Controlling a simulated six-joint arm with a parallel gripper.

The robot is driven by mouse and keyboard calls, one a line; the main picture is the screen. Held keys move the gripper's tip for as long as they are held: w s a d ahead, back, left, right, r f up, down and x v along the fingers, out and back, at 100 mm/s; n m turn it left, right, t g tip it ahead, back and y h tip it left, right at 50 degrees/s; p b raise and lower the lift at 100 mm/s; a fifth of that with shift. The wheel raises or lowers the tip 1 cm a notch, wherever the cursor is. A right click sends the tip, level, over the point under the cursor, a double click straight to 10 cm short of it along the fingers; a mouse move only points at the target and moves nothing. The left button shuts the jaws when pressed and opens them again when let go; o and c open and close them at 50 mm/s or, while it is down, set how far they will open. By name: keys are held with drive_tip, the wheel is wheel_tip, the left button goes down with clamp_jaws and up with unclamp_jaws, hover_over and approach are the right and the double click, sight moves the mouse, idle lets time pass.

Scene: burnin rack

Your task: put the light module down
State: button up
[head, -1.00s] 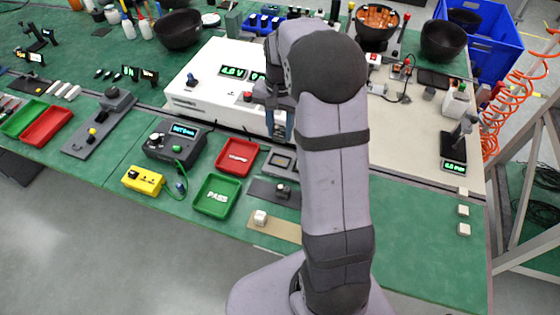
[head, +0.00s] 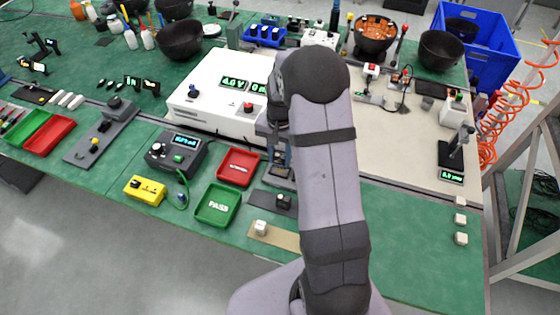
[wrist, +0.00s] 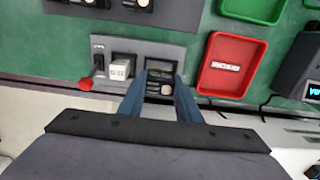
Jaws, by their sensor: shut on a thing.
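My gripper (wrist: 160,78) is over the right-hand pocket of a grey fixture (wrist: 188,42) in the wrist view. Its blue fingers are closed around a small dark piece with pale marks (wrist: 160,86), which I take for the light module; the fingers hide its sides. I cannot tell whether it touches the pocket floor.
A red tray (wrist: 232,65) lies close right of the fixture, and a green tray (head: 215,203) is nearby. A red knob (wrist: 85,85) sticks out at the fixture's left. A white machine (head: 215,100) stands behind. A dark plate (head: 262,197) and tan plate (head: 284,240) lie in front.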

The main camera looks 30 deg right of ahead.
sight(280, 163)
drive_tip(key=shift+f+p, duration=0.3)
drive_tip(key=shift+f, duration=1.15)
drive_tip(key=shift+f, duration=0.15)
drive_tip(key=o, duration=1)
drive_tip(key=shift+o, duration=0.2)
wheel_tip(280, 163, up, 12)
drive_tip(key=b, duration=0.3)
drive_tip(key=shift+r, duration=0.2)
drive_tip(key=s+a+f+n, duration=0.2)
drive_tip(key=s+a+n, duration=0.2)
drive_tip(key=s, duration=0.6)
drive_tip(key=s+a+f+n, duration=0.2)
drive_tip(key=s+a+n, duration=0.3)
drive_tip(key=s, duration=0.5)
drive_tip(key=shift+a, duration=1.15)
